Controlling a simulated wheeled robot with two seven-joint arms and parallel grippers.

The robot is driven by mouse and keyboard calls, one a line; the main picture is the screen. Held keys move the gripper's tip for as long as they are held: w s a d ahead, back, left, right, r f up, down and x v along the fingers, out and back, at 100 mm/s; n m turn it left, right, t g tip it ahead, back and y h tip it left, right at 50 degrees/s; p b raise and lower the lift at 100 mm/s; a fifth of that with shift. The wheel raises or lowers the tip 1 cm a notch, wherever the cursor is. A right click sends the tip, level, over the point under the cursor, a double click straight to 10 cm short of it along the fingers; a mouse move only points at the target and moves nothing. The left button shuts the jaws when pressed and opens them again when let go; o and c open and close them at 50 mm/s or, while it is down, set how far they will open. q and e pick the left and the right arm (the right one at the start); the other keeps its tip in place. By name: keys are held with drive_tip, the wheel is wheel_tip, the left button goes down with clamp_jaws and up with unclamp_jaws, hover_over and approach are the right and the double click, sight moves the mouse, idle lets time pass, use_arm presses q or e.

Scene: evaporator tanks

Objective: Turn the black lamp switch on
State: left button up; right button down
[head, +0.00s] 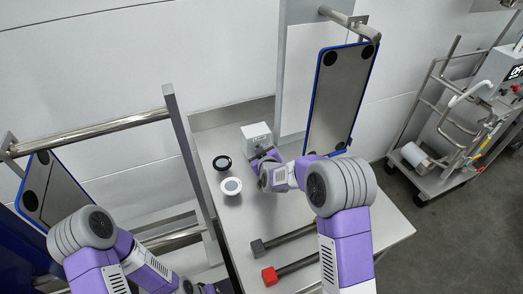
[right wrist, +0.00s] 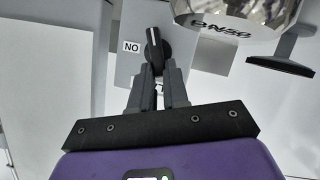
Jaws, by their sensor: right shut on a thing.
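The black lamp switch (right wrist: 154,50) is a rotary knob on the face of a light grey box (right wrist: 127,70). In the head view the box (head: 257,132) stands at the back of the metal table, and the switch is hidden. A label reading NO as seen here (right wrist: 131,47) sits left of the knob; another label below is mostly covered by the fingers. My right gripper (right wrist: 158,75) is shut on the lower end of the knob, one finger on each side. In the head view it reaches the front of the box (head: 263,158). My left gripper's fingers are not visible.
A black round item (head: 222,162) and a white round item (head: 231,186) are left of my right gripper. Two mallets, grey-headed (head: 257,247) and red-headed (head: 270,275), lie near the table's front. A blue-edged panel (head: 339,95) hangs at the right. A shiny cylinder (right wrist: 232,20) is near the switch.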

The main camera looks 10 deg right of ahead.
drive_tip(key=shift+a+f+n+h, duration=0.15)
drive_tip(key=shift+a+n+h, duration=0.15)
drive_tip(key=shift+n+h, duration=0.45)
drive_tip(key=shift+s+n+t, duration=0.1)
drive_tip(key=shift+n+t, duration=0.15)
drive_tip(key=shift+t, duration=0.05)
drive_tip(key=c, duration=1.1)
unclamp_jaws()
drive_tip(key=shift+p+v, duration=0.6)
drive_tip(key=shift+v, duration=3.2)
